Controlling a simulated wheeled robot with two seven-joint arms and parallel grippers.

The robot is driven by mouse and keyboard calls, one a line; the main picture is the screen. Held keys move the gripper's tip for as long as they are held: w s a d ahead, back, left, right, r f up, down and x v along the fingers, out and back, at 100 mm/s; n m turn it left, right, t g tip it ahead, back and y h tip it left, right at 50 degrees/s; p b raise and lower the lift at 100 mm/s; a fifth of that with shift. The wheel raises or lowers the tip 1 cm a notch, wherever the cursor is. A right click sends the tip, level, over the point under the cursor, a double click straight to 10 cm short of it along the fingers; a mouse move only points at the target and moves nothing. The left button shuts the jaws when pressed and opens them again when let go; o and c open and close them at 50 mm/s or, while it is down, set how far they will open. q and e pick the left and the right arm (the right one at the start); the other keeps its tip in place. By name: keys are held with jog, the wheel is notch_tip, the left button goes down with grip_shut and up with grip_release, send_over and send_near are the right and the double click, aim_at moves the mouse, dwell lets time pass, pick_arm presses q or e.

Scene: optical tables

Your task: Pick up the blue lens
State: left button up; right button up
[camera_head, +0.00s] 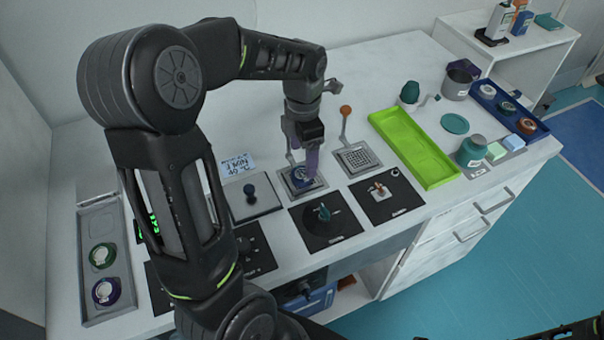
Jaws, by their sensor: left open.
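A round blue lens (299,174) lies on a small square metal plate in the middle of the table. My left gripper (307,172) points down at it from above, with its purple fingers at the lens and partly covering it. The left gripper is open. I cannot tell whether the fingers touch the lens.
A grey tray (83,263) at the left holds a green-rimmed and a purple-blue-rimmed round piece. Black square plates with knobs stand in front. A lime-green tray (419,148) is at the right. A blue tray (541,128) with several round pieces lies beyond.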

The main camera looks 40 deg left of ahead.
aim_at(302, 173)
pick_arm(q)
jog(key=shift+f, duration=0.2)
jog(key=shift+s+f+p, duration=0.2)
jog(key=shift+f+p, duration=0.5)
jog(key=shift+f, duration=1.85)
jog(key=shift+c, duration=0.2)
jog(key=c, duration=1.4)
jog(key=shift+r, duration=0.15)
jog(key=shift+c, duration=0.2)
notch_tip(302, 173, up, 10)
jog(key=b, duration=0.1)
